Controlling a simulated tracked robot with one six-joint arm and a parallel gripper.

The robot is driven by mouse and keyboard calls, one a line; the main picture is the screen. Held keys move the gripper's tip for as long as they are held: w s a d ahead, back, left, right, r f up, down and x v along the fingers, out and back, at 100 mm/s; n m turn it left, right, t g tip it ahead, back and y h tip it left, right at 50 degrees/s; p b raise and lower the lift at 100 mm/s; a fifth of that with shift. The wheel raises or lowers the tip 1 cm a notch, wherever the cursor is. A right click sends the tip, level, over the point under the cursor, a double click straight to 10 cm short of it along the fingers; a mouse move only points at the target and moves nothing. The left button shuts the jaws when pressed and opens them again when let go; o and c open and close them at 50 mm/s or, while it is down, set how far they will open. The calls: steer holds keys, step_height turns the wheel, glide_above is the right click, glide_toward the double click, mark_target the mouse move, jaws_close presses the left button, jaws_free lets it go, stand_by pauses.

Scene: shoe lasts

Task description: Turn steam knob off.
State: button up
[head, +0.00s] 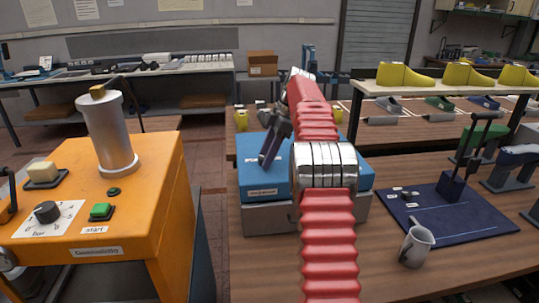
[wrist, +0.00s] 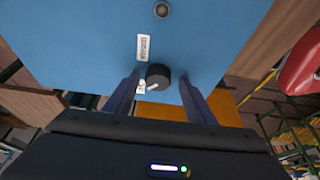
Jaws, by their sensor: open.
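The black steam knob (wrist: 158,76) is on the blue top of a box (wrist: 90,45) in the wrist view. A pale mark shows on the knob's lower edge. One white label (wrist: 144,47) lies above the knob, and a smaller one (wrist: 141,87) lies at its lower left, partly covered. My gripper (wrist: 159,80) is open, with one dark finger on each side of the knob and a gap visible on both sides. In the head view my gripper (head: 268,160) points down over the box's blue top (head: 348,177). The knob cannot be made out there.
A round dark fitting (wrist: 161,10) is further up the blue top. An orange machine (head: 150,215) with a metal cylinder (head: 108,135) stands to the left.

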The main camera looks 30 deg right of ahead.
steer(key=shift+r, duration=0.15)
steer(key=shift+d+r, duration=0.15)
steer(key=v, duration=0.6)
steer(key=shift+r, duration=0.35)
steer(key=shift+s+r, duration=0.1)
steer(key=shift+s, duration=0.05)
stand_by(0.6)
